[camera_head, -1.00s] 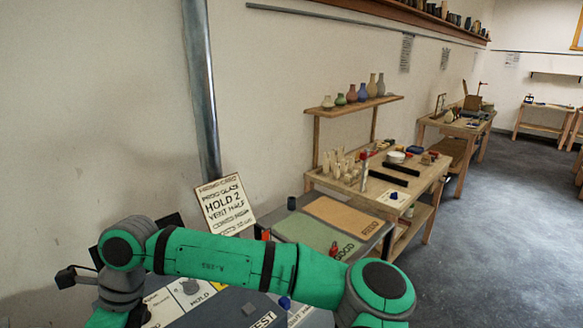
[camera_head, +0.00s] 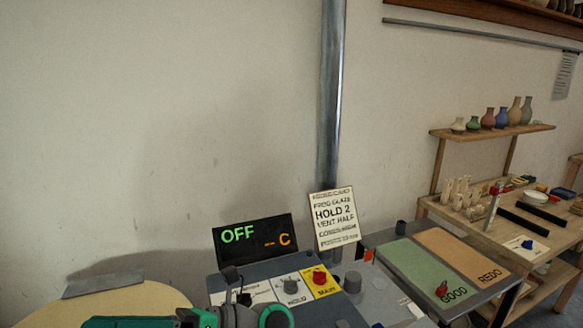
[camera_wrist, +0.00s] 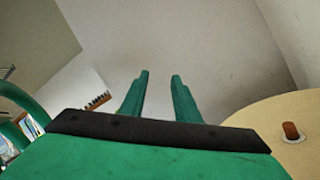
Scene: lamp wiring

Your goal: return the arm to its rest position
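My gripper (camera_wrist: 160,76) shows in the wrist view with its two green fingers apart and nothing between them. They point towards a bare pale wall. In the head view my green arm lies low along the bottom edge, in front of the control panel, and my fingers cannot be made out there. The panel's black display (camera_head: 255,240) reads OFF and C. A sign card (camera_head: 336,218) reading HOLD 2 and VENT HALF stands beside it.
A round tan table (camera_head: 95,308) is at lower left; in the wrist view it (camera_wrist: 265,113) bears a brown peg (camera_wrist: 291,131). Right of the panel are a green GOOD mat (camera_head: 420,265) and an orange REDO mat (camera_head: 465,255). A wooden workbench (camera_head: 475,228) stands further right.

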